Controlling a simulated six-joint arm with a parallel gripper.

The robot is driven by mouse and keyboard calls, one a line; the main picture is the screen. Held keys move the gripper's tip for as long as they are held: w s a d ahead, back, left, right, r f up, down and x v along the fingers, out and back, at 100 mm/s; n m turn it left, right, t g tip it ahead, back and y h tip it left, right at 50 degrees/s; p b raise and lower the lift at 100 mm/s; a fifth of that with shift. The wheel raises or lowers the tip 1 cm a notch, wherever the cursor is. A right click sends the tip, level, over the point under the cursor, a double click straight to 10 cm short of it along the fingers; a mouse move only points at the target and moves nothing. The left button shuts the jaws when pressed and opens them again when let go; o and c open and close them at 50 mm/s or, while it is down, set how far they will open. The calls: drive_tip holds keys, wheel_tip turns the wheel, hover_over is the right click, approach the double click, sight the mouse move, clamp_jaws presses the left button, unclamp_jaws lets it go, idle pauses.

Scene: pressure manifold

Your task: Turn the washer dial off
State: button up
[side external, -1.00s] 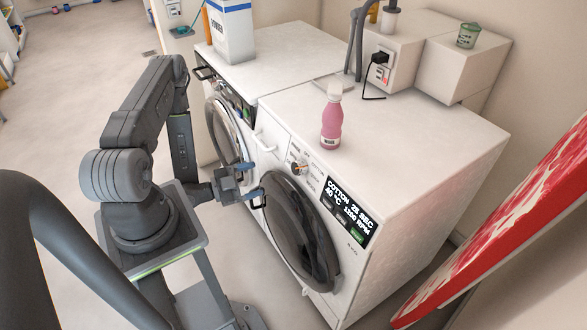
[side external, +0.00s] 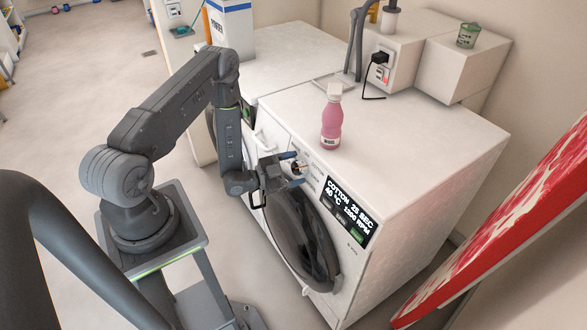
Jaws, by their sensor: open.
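The washer (side external: 400,165) is white, with a dark round door (side external: 312,255) and a lit panel (side external: 349,213) reading COTTON, 28 SEC, 40 °C, 1200 RPM. Its dial (side external: 297,168) is small, with an orange-brown tint, on the upper front left of the panel. My gripper (side external: 294,169) is open, its two blue-tipped fingers at the dial, one above and one below it. The fingers partly cover the dial, and I cannot tell whether they touch it or which way it points.
A pink bottle (side external: 331,125) stands on the washer top near the front edge. A second white machine (side external: 285,55) with a powder box (side external: 231,25) stands to the left. A red-and-white board (side external: 520,220) leans at the right. The floor at left is clear.

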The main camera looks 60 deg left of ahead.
drive_tip(key=shift+c, duration=0.5)
drive_tip(key=c, duration=0.8)
drive_tip(key=shift+n, duration=0.3)
drive_tip(key=n+y, duration=0.1)
drive_tip(key=n, duration=0.4)
drive_tip(key=shift+s+d+f+t+y, duration=0.1)
drive_tip(key=shift+t+y, duration=0.3)
drive_tip(key=shift+n+y, duration=1)
drive_tip(key=shift+n, duration=1.9)
drive_tip(key=o, duration=0.9)
drive_tip(key=shift+t, duration=0.3)
